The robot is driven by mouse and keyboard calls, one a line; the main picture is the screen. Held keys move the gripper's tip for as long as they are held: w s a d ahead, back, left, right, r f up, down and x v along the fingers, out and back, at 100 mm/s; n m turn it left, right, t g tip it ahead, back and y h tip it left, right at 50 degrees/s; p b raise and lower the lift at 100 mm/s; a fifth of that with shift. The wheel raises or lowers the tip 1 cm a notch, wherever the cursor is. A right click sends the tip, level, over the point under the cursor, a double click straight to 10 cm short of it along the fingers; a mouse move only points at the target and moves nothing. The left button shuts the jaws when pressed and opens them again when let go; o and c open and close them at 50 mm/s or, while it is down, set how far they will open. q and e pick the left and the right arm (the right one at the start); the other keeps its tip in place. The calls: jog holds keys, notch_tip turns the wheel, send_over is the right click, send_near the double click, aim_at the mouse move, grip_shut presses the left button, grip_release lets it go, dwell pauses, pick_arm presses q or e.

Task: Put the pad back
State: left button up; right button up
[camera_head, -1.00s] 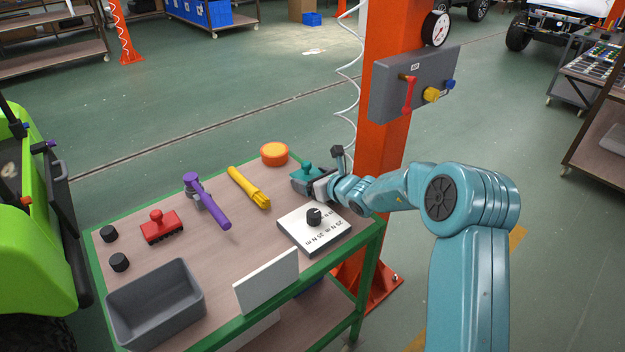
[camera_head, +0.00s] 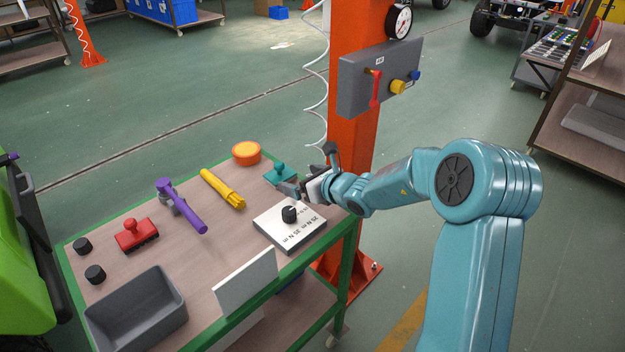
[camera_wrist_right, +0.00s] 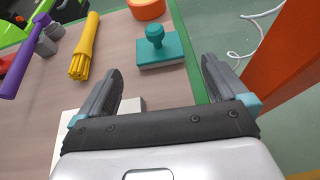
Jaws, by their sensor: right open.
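The teal pad, a flat block with a knob handle (camera_head: 280,174), rests upright on the tabletop near its far right edge. It also shows in the right wrist view (camera_wrist_right: 160,54), close to the green table border. My right gripper (camera_head: 291,189) is open and empty, just to the near right of the pad. In the right wrist view its two spread fingers (camera_wrist_right: 163,78) point toward the pad, with a gap between the fingertips and the block. My left gripper is not in view.
A white torque block with a black knob (camera_head: 290,232) sits close to my right gripper. An orange round tin (camera_head: 246,153), yellow bundle (camera_head: 222,188), purple tool (camera_head: 181,206), red brush (camera_head: 136,235) and grey bin (camera_head: 137,310) share the table. An orange post (camera_head: 352,140) stands behind.

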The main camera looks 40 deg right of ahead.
jog(key=v, duration=0.4)
jog(key=shift+d, duration=0.1)
jog(key=shift+s+r, duration=0.25)
jog(key=shift+w+f, duration=0.1)
